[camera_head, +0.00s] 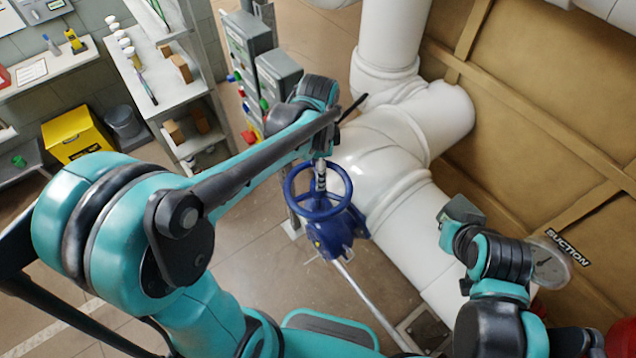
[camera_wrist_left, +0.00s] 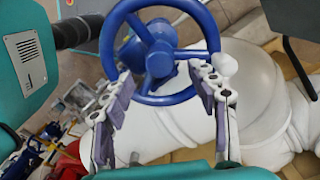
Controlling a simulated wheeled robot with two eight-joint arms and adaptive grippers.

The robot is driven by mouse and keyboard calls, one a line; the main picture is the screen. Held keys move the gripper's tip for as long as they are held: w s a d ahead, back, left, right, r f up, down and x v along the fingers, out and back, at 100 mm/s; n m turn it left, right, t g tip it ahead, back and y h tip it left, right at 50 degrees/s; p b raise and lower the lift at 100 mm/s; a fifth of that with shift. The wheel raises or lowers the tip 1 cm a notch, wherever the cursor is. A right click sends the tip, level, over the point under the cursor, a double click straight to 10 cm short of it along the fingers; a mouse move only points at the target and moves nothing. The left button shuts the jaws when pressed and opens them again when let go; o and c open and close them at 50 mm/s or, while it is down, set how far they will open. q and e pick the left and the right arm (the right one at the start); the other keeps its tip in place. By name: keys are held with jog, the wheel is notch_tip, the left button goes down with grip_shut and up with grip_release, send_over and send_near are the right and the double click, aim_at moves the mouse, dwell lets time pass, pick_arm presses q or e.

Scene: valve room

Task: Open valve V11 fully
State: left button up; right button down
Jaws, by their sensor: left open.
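A blue valve (camera_head: 333,232) with a round, spoked blue handwheel (camera_head: 289,193) sits beside the thick white pipe. No V11 label is readable. The handwheel (camera_wrist_left: 117,22) fills the upper middle of the left wrist view, with its hub and spokes showing. My left gripper (camera_head: 320,172) is over the handwheel in the head view. In the left wrist view its two fingers (camera_wrist_left: 165,80) are spread wide, one on each side of the wheel's near rim, with nothing clamped between them. Contact with the rim cannot be told. My right arm is at the lower right; its fingers do not show.
The large white pipe (camera_head: 425,245) runs close on the valve's right. Grey control boxes (camera_head: 277,75) stand behind my left arm. Shelves (camera_head: 180,75) and a yellow bin (camera_head: 75,135) stand at the left.

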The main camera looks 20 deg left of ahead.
pick_arm(q)
jog(key=shift+f, duration=0.1)
notch_tip(320, 180, down, 6)
jog(key=b, duration=0.5)
jog(key=shift+s+f, duration=0.1)
jog(key=shift+f, duration=0.1)
jog(key=shift+o, duration=0.2)
jog(key=c, duration=1.1)
